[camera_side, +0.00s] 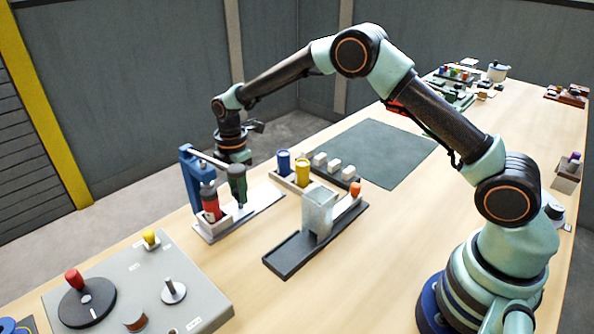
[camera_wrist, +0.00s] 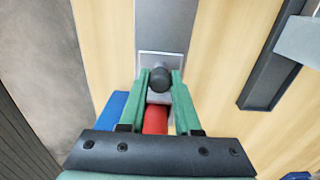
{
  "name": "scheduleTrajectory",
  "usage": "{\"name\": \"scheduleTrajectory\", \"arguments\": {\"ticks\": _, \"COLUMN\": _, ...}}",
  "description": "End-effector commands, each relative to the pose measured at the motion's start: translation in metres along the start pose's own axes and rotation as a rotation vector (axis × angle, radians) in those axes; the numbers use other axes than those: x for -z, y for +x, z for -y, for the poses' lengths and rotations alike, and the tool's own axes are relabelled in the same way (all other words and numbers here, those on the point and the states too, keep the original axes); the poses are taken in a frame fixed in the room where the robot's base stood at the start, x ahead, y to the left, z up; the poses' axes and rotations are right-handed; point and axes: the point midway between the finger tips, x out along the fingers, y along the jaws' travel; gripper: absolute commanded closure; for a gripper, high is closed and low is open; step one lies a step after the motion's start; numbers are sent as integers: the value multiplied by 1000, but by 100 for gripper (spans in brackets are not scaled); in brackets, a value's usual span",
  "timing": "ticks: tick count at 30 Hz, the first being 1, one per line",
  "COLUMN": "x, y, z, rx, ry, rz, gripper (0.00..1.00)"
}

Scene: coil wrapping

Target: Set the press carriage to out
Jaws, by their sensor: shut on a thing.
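The press has a blue frame (camera_side: 189,172) standing at the left end of a grey rail (camera_side: 266,199). A pale carriage (camera_wrist: 178,58) sits on the rail, at the frame's end, with bare rail beyond it. A dark round knob (camera_wrist: 159,79) stands on the carriage. My gripper (camera_side: 240,203) has its green fingers shut on this knob, one on each side; the fingertips also show in the wrist view (camera_wrist: 161,76). A red cylinder (camera_side: 210,204) stands upright beside the fingers, close to the frame; its lower part is hidden in the side view.
To the right, a dark track (camera_side: 290,255) carries a grey block (camera_side: 318,212) with an orange knob (camera_side: 355,188). Blue (camera_side: 283,162) and yellow (camera_side: 302,172) cylinders stand behind, near several white blocks. A grey board (camera_side: 140,285) with knobs lies front left. A green mat (camera_side: 380,152) is clear.

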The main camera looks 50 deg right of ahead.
Motion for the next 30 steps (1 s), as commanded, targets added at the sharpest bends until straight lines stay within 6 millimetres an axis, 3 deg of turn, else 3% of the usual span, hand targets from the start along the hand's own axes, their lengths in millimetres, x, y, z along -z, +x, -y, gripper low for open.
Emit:
{"name": "scheduleTrajectory", "arguments": {"ticks": 8, "x": -2, "y": -1, "z": 1, "rx": 6, "ry": 0, "rz": 1, "gripper": 100}}
{"name": "scheduleTrajectory", "arguments": {"ticks": 11, "x": -17, "y": -2, "z": 1, "rx": 5, "ry": 3, "rz": 1, "gripper": 100}}
{"name": "scheduleTrajectory", "arguments": {"ticks": 18, "x": -78, "y": -2, "z": 0, "rx": 5, "ry": 6, "rz": 0, "gripper": 100}}
{"name": "scheduleTrajectory", "arguments": {"ticks": 21, "x": -95, "y": -2, "z": 0, "rx": 5, "ry": 4, "rz": 0, "gripper": 100}}
{"name": "scheduleTrajectory", "arguments": {"ticks": 30, "x": -107, "y": -2, "z": 1, "rx": 4, "ry": 3, "rz": 0, "gripper": 100}}
